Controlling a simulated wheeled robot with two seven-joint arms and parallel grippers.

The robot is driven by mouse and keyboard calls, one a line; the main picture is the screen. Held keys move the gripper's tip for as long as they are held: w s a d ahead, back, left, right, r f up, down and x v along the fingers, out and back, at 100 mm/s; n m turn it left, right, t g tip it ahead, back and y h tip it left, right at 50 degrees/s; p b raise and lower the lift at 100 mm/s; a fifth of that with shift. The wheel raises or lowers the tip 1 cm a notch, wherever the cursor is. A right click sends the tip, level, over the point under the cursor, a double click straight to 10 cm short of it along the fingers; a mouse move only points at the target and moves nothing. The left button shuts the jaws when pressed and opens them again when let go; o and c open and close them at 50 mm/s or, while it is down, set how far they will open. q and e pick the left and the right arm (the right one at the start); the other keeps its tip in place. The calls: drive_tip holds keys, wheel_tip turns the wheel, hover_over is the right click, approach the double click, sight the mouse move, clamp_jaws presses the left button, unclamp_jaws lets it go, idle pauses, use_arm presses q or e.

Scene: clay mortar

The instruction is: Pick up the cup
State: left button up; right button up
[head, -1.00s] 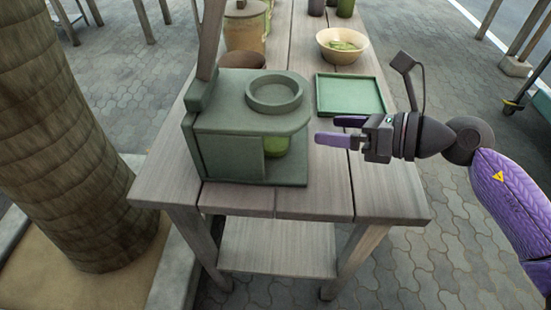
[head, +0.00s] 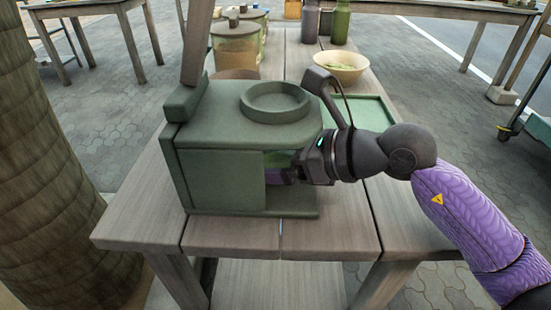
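The green cup (head: 278,158) stands inside the open bay of the green clay machine (head: 222,178), mostly hidden by the machine's front panel and my gripper. My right gripper (head: 288,174) reaches into the bay from the right. A bit of its purple finger shows at the cup. I cannot tell whether its fingers are around the cup or closed on it. My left gripper is not in view.
The machine stands on the near part of a wooden table (head: 130,215). Behind my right wrist is a green tray (head: 372,112). A cream bowl (head: 342,68), lidded pots (head: 235,48) and dark bottles (head: 341,22) stand farther back. A thick trunk (head: 45,180) is at the left.

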drive_tip(key=c, duration=0.9)
drive_tip(key=shift+c, duration=0.2)
